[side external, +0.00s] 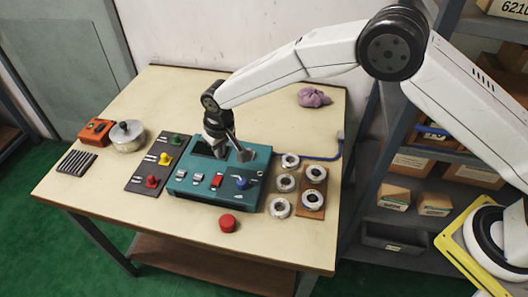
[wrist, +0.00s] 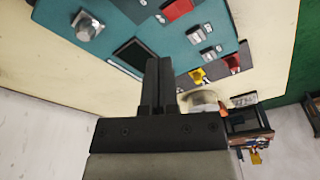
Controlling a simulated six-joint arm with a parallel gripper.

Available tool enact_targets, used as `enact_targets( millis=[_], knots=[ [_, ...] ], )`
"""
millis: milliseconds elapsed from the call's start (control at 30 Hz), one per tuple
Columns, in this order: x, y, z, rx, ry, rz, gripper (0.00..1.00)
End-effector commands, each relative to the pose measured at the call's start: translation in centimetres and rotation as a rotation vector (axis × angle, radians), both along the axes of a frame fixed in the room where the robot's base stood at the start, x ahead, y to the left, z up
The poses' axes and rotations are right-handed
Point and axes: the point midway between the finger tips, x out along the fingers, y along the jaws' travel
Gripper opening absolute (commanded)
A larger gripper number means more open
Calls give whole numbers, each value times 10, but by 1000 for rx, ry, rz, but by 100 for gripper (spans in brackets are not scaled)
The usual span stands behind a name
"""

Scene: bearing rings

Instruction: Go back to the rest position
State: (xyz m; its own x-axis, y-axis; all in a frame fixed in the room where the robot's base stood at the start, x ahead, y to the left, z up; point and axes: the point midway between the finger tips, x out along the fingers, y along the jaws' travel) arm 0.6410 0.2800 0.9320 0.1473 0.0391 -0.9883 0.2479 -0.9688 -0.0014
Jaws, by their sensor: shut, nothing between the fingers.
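My gripper (side external: 240,154) is over the rear part of the teal control panel (side external: 190,187) in the side external view. In the wrist view my gripper (wrist: 158,62) has its two dark fingers together with nothing between them. The fingers point across the teal panel (wrist: 150,30), beside a dark screen (wrist: 129,55). Whether the fingertips touch the panel I cannot tell. Several bearing rings (side external: 285,183) lie right of the panel, and some of them sit on a brown wooden board (side external: 311,207).
A dark plate with coloured knobs (side external: 160,163), a metal pot (side external: 128,137) and an orange box (side external: 97,131) stand on the left. A red button (side external: 228,223) is in front of the panel. A purple cloth (side external: 313,97) lies at the back. Shelves (side external: 410,160) stand right of the table.

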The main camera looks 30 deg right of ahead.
Motion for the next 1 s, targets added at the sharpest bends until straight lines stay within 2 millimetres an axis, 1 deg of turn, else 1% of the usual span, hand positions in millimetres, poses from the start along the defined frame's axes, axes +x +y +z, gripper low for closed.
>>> enact_targets(
  millis=[167, 233, 467, 600, 767, 967, 1000],
  knots=[
    [-5, -34, 21, 5, -7, -26, 0],
    [-9, -51, 30, 6, -10, -38, 0],
    [-34, -108, 59, 12, -22, -78, 0],
    [-55, -141, 73, 14, -30, -102, 0],
    [-84, -177, 86, 15, -39, -132, 0],
    [-128, -216, 98, 16, -51, -169, 0],
    [-137, -223, 100, 16, -54, -176, 0]
  ],
)
